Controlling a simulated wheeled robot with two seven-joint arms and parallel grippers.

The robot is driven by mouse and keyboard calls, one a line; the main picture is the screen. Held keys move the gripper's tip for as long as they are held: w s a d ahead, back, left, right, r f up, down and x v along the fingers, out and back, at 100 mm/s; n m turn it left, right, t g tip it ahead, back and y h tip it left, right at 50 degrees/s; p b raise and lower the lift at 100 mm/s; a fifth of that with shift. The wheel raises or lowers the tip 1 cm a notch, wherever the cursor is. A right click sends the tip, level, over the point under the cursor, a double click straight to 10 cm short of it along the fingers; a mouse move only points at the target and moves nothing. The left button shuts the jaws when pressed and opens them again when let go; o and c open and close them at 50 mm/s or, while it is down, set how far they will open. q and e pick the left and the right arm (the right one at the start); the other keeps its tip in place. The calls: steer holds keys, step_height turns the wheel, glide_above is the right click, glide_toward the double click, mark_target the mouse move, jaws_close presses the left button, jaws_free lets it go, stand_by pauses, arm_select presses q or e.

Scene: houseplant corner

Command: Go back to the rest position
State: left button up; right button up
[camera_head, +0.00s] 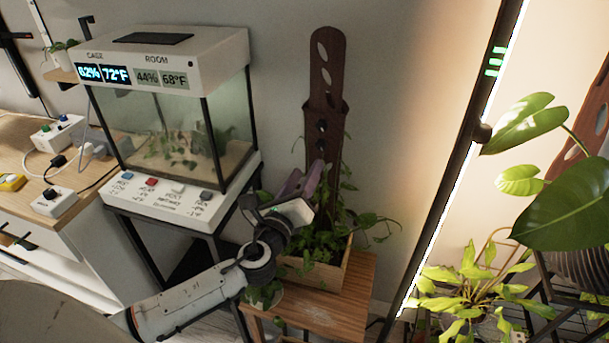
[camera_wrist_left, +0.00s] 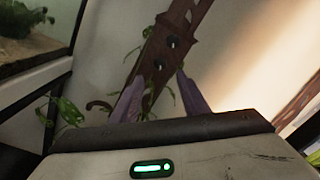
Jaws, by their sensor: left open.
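My left gripper (camera_head: 302,182) is raised in front of the brown wooden plant support (camera_head: 326,75), above the planter box (camera_head: 335,275). Its two purple-grey fingers also show in the left wrist view (camera_wrist_left: 160,95), apart, with nothing seen between them. The support and some vine leaves lie behind the fingers there. My left arm reaches in from the lower left in the head view. It hides part of the planter and the wooden stand (camera_head: 340,308). My right gripper is not in view.
A glass terrarium (camera_head: 165,130) with a control panel (camera_head: 175,195) stands left of my left gripper. A tall lit lamp bar (camera_head: 455,160) and leafy plants (camera_head: 565,205) stand to the right. A white cabinet (camera_head: 85,250) is at the far left.

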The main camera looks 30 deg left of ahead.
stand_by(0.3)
arm_select(q)
steer(key=s+d+f+n+g+h, duration=0.1)
steer(key=s+d+f+n+g, duration=0.2)
steer(key=s+f+n, duration=0.35)
steer(key=s+d+f+n+g+h, duration=0.1)
steer(key=s+d+f+n+g, duration=0.2)
steer(key=f, duration=0.7)
steer(key=s+d+f+n+g+h, duration=0.1)
steer(key=s+d+f+n+h, duration=0.1)
steer(key=s+d+f+n, duration=0.2)
steer(key=s+d+f+n+g+h, duration=0.2)
steer(key=s+d+f+n, duration=0.2)
steer(key=s+n, duration=0.6)
steer(key=s+f, duration=0.2)
steer(key=s, duration=0.3)
steer(key=shift+d+f+n, duration=0.15)
steer(key=shift+f+n, duration=0.1)
steer(key=shift+n, duration=0.1)
